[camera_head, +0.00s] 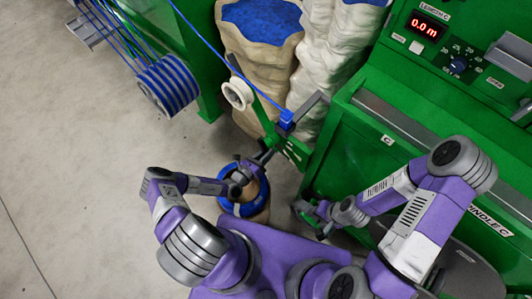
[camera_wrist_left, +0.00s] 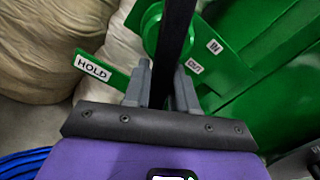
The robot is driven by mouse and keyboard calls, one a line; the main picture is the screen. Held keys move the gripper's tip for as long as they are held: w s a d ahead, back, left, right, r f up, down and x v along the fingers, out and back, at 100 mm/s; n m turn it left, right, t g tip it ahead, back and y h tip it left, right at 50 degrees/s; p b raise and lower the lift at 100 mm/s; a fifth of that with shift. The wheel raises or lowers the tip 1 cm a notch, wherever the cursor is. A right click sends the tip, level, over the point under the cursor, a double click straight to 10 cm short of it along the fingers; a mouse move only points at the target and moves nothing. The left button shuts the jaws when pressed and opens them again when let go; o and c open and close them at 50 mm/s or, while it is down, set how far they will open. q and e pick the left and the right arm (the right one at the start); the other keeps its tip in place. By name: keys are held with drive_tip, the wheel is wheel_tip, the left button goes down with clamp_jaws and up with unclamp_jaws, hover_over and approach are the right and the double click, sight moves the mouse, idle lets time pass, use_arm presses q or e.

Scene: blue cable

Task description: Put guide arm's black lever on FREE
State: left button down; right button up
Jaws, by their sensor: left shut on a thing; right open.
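The black lever (camera_wrist_left: 177,45) of the guide arm rises between the two fingers of my left gripper (camera_wrist_left: 162,85) in the left wrist view. The fingers are shut on it. A HOLD label plate (camera_wrist_left: 92,68) is to the left of the lever. In the head view my left gripper (camera_head: 264,155) is at the lower end of the green guide arm (camera_head: 268,128). My right gripper (camera_head: 322,212) is open and empty beside the green machine, apart from the lever.
The blue cable (camera_head: 205,40) runs past a white pulley (camera_head: 237,93) to a blue block (camera_head: 287,119). A blue coil (camera_head: 262,190) surrounds a tan core below my left gripper. Large sacks (camera_head: 250,70) stand behind.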

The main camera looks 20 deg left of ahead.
use_arm(q)
drive_tip(key=c, duration=1)
unclamp_jaws()
drive_tip(key=p+v, duration=0.1)
drive_tip(key=v, duration=0.6)
drive_tip(key=shift+s+p, duration=0.3)
